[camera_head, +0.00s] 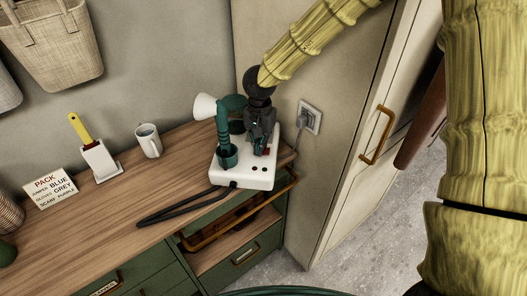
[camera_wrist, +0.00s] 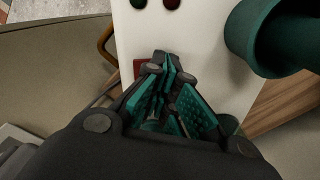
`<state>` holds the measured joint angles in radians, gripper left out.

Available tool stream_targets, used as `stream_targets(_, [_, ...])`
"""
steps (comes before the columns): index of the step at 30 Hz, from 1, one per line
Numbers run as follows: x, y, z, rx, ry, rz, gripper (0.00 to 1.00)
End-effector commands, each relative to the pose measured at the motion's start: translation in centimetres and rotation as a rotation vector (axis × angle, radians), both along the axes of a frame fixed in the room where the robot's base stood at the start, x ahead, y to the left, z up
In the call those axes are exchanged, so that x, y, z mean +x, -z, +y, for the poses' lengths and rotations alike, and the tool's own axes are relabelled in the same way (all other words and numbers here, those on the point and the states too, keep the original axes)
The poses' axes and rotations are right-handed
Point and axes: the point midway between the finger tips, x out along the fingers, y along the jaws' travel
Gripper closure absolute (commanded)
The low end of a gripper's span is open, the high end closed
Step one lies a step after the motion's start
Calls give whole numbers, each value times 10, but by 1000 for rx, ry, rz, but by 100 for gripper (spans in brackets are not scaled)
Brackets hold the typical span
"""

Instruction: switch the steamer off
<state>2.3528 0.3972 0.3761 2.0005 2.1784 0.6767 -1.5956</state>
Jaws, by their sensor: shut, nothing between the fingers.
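The steamer stands at the right end of the wooden bench. It has a white base (camera_head: 240,172), a green upright pipe (camera_head: 223,125) and a pale round head (camera_head: 204,106). My gripper (camera_head: 262,143) is over the base, pointing down, its fingers shut and empty. A red switch (camera_head: 265,152) shows beside the fingertips, partly hidden by them. In the wrist view my gripper (camera_wrist: 165,66) has its tips just right of the red switch (camera_wrist: 140,68). I cannot tell whether they touch it, or which way it is tipped. A green and a red round spot (camera_wrist: 171,3) sit at the top edge.
A wall socket (camera_head: 310,117) with a grey plug is right of the steamer. A dark hose or cable (camera_head: 180,208) lies in front. A door with a handle (camera_head: 376,135) is right.

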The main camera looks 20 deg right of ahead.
Motion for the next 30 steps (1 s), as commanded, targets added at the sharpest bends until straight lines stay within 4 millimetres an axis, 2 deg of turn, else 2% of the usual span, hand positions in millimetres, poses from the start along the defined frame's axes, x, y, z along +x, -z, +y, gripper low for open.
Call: stream_targets(30, [1,-54,-3,2,6,-3,100])
